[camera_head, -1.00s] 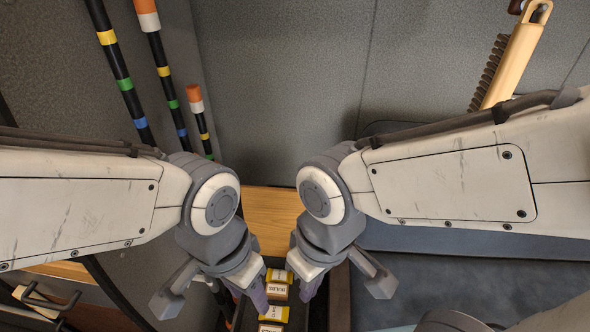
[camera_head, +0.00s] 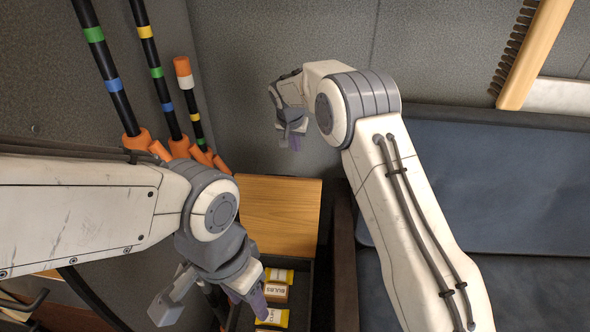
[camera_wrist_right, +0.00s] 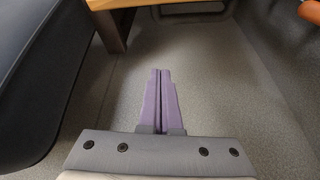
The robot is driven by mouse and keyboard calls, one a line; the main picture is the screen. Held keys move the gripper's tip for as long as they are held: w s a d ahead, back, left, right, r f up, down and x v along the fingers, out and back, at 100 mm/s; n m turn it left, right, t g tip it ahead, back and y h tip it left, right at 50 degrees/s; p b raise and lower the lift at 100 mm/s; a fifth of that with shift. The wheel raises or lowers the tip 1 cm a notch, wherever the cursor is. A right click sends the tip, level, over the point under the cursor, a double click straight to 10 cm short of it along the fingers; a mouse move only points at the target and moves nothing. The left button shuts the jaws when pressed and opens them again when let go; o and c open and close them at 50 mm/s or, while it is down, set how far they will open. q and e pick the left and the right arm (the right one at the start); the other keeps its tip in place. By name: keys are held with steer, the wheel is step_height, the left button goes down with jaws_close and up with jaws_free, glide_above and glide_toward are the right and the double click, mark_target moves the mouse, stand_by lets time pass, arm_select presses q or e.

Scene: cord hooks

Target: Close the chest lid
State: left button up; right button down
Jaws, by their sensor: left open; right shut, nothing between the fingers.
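The chest shows at the lower middle of the head view, partly cut off by the bottom edge. Its wooden lid (camera_head: 280,215) appears raised at the far side of the dark open box (camera_head: 303,300). Labelled packs (camera_head: 274,292) lie inside. My left gripper (camera_head: 208,303) is open at the left of the box, its fingers spread, with one finger near the opening. My right gripper (camera_head: 292,137) is shut and empty, beyond the lid's far edge. In the right wrist view its purple fingertips (camera_wrist_right: 160,70) touch each other; a wooden edge (camera_wrist_right: 120,3) shows at the top.
A dark blue padded piece (camera_head: 480,190) fills the right side, with a dark brown post (camera_head: 343,265) between it and the box. Banded black poles (camera_head: 160,75) stand at the upper left in orange holders. A wooden brush (camera_head: 535,55) hangs upper right. Grey floor around the right fingers looks clear.

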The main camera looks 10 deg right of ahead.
steer(key=x, duration=1)
steer(key=shift+s+a+f+p, duration=0.15)
steer(key=shift+s+a, duration=0.25)
steer(key=shift+s, duration=0.55)
steer(key=shift+s+a+r+p, duration=0.1)
steer(key=shift+s+a+p, duration=0.25)
steer(key=shift+s, duration=0.6)
